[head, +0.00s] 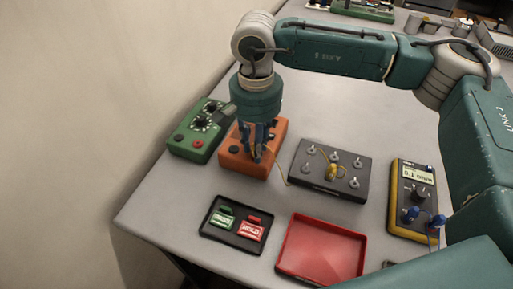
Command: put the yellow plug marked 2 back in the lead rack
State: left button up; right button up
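My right gripper (257,155) points down over the orange box (236,163), fingers close together at its top. A thin yellow lead runs from beside the fingertips toward the dark block with metal posts (311,185). Whether a yellow plug is between the fingers is hidden at this size. A yellow piece (332,172) sits among the posts of the dark block, with yellow lead looped above it. I cannot read a number on it, nor tell whether this block is the lead rack. My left gripper is not in view.
A green box with dials (202,127) stands left of the orange box. In front are a black tray (212,234) with green and red tags and an empty red tray (322,250). A yellow meter (398,192) with blue plugs is at right. The table behind the dark block is clear.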

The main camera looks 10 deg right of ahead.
grip_shut()
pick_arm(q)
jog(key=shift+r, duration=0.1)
pick_arm(e)
jog(key=shift+r, duration=0.2)
pick_arm(q)
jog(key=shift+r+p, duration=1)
jog(key=shift+p, duration=0.1)
pick_arm(e)
jog(key=shift+r, duration=2.8)
